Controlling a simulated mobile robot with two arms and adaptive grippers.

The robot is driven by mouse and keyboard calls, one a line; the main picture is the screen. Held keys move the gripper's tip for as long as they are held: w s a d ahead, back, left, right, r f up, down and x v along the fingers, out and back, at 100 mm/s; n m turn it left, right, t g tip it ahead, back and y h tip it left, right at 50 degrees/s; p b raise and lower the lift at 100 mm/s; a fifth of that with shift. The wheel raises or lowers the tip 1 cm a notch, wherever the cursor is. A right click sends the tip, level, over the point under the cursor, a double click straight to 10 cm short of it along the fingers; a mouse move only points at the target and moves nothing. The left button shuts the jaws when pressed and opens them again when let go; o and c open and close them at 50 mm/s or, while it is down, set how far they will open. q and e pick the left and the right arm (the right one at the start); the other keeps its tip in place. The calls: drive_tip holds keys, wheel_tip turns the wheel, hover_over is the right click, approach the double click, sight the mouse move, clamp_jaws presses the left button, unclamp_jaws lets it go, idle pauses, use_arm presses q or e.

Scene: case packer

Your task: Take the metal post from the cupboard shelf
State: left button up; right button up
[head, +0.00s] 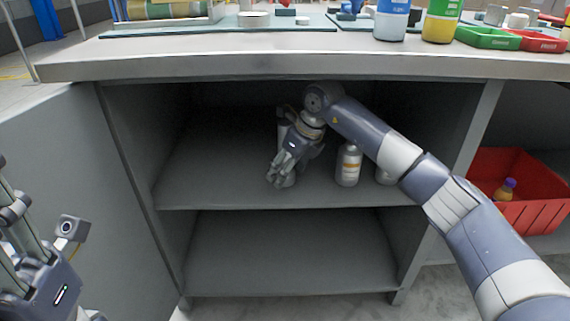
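An upright grey cylinder, which looks like the metal post (283,117), stands on the upper cupboard shelf (215,185). Its top shows behind my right gripper (282,170), and most of it is hidden. My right arm reaches into the cupboard from the right, and the gripper's fingers are in front of the post, pointing down and to the left. I cannot tell whether they touch it or are shut on it. My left gripper is partly in view at the lower left, outside the cupboard, with its fingertips cut off or unclear.
A white bottle with an orange label (348,165) stands right of my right gripper. Another pale container (385,176) is partly behind my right arm. The lower shelf (290,255) is empty. The worktop (300,65) overhangs the opening. A red bin (535,213) is at the right.

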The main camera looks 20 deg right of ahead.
drive_tip(key=c, duration=1.3)
drive_tip(key=shift+c, duration=0.9)
drive_tip(key=shift+r, duration=0.2)
